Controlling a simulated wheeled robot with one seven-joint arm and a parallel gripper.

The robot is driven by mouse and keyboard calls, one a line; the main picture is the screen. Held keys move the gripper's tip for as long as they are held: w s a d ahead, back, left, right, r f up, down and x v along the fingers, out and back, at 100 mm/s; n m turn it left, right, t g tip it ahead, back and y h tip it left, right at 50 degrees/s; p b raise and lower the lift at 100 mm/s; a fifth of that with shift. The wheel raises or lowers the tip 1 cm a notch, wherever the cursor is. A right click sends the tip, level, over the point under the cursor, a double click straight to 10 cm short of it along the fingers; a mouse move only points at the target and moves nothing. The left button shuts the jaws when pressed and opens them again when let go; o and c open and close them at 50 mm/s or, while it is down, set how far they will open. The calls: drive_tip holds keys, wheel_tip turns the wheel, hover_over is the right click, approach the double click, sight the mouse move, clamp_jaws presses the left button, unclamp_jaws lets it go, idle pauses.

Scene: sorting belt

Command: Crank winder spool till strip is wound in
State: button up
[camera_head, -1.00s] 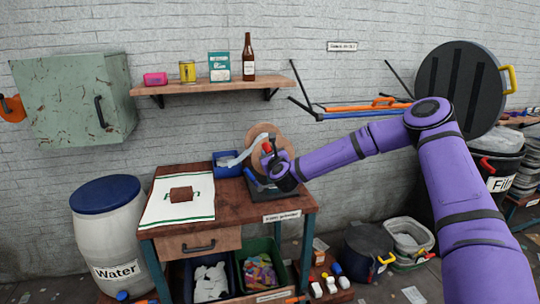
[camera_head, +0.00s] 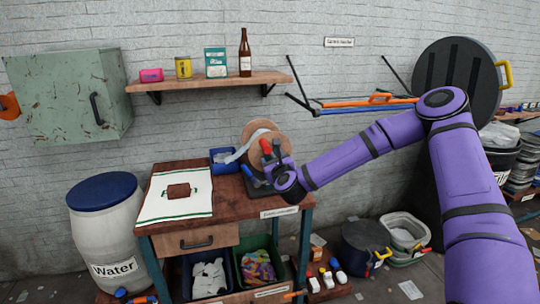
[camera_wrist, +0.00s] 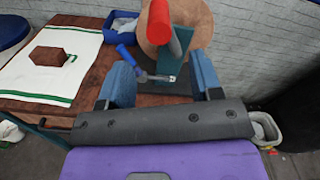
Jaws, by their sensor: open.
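The winder's round tan spool (camera_head: 258,131) stands on the right part of the workbench, with its dark base below. Its red crank handle (camera_head: 266,146) points toward me and also shows at the top of the wrist view (camera_wrist: 158,22). The pale strip (camera_head: 241,152) runs from the blue bin (camera_head: 222,168) up to the spool. My gripper (camera_wrist: 163,78) is open, its two blue fingers wide apart with nothing between them gripped. The red handle lies beyond and above the fingertips; I cannot tell whether they touch it. In the head view my gripper (camera_head: 277,160) partly covers the winder.
A towel (camera_head: 160,200) with a brown block (camera_head: 178,190) lies left on the workbench (camera_head: 230,205). A blue-handled tool (camera_wrist: 127,52) lies near the winder base. A shelf (camera_head: 205,82) with bottle and boxes hangs above. A water barrel (camera_head: 105,230) stands left.

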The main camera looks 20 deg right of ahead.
drive_tip(key=shift+s, duration=1.25)
